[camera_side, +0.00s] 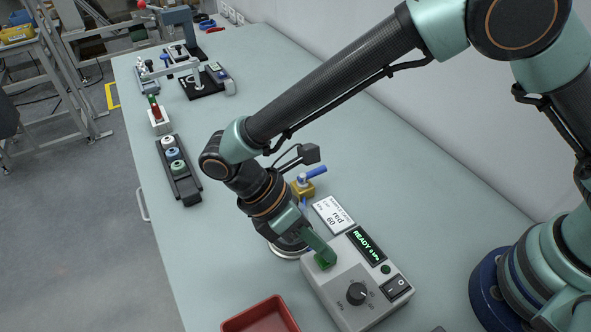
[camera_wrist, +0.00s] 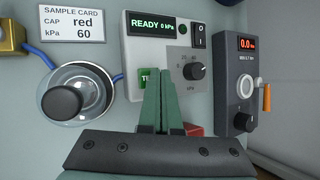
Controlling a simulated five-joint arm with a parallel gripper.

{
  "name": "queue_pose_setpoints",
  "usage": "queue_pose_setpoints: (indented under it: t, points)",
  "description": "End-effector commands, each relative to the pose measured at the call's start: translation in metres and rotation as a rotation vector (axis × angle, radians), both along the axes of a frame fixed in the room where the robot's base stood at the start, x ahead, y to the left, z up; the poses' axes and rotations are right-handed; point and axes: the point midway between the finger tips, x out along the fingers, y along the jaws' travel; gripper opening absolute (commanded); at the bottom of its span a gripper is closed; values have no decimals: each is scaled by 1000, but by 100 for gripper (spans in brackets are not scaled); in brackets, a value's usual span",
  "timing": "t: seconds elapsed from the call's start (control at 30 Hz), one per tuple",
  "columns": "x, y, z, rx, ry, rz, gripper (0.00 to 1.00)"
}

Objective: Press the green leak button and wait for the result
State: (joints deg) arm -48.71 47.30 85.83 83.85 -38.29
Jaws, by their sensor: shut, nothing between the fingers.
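The leak tester (camera_side: 335,295) is a pale box on the bench; it also shows in the wrist view (camera_wrist: 135,52). Its display (camera_wrist: 152,25) reads READY 0 kPa in green. A small round lamp (camera_wrist: 182,29) beside the display is dark green. The green button (camera_wrist: 146,79) is partly hidden behind my gripper (camera_wrist: 164,72), so only the start of its label shows. My gripper's green fingers are shut and empty. In the side view my gripper (camera_side: 326,257) is at the button; I cannot tell whether it touches. A sample card (camera_wrist: 72,24) reads cap red, kPa 60.
A round fixture with a black knob (camera_wrist: 65,102) stands left of the tester. A device with a red display (camera_wrist: 247,43) and orange handle stands right. A red tray (camera_side: 240,322) lies at the front. A cap rack (camera_side: 190,190) stands farther along the bench.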

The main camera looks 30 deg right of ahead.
Motion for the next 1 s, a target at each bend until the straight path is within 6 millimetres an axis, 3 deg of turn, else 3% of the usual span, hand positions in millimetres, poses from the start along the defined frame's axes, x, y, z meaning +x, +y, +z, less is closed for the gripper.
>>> queue_pose_setpoints:
  t: [1.0]
  points:
    - [0,0,-8,0,0,0,0]
